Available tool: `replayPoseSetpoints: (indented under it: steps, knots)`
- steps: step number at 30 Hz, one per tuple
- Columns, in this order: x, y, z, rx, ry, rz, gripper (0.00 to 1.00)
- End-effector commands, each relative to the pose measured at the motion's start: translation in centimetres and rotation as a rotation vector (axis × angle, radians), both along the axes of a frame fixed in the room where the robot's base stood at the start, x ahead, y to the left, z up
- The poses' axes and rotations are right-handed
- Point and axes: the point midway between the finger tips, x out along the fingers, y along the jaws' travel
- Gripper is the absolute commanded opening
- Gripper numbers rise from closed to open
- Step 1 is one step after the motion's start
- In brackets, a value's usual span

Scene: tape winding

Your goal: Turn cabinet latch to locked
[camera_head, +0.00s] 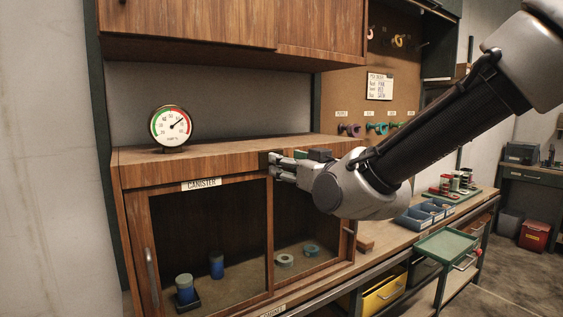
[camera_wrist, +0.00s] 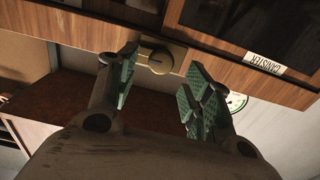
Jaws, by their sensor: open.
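The wooden cabinet (camera_head: 140,172) has a dark-fronted door with a CANISTER label (camera_head: 201,184); the label also shows in the wrist view (camera_wrist: 264,63). In the head view my gripper (camera_head: 279,165) is at the cabinet's top front edge and the latch cannot be made out there.
A round gauge (camera_head: 170,126) stands on the cabinet top. Blue-topped canisters (camera_head: 216,265) and rings (camera_head: 284,260) are inside. To the right are blue bins (camera_head: 413,220), a green tray (camera_head: 447,245) and a yellow bin (camera_head: 383,295). An upper cabinet (camera_head: 230,30) hangs above.

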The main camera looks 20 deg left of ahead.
Motion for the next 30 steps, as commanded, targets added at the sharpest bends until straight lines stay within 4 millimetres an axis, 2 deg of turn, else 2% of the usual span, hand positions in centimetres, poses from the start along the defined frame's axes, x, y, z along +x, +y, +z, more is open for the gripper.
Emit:
replayPoseSetpoints:
  steps: [7, 17, 20, 25, 30]
  knots:
    - [2.3, 2.6, -0.1, -0.001, 0.001, -0.001, 0.5]
    - [2.6, 3.0, 0.0, -0.001, 0.001, 0.0, 0.5]
    - [2.6, 3.0, 0.0, -0.001, 0.001, 0.0, 0.36]
    - [2.6, 3.0, 0.0, -0.001, 0.001, 0.0, 0.05]
    - [2.6, 3.0, 0.0, 0.002, 0.004, 0.0, 0.05]
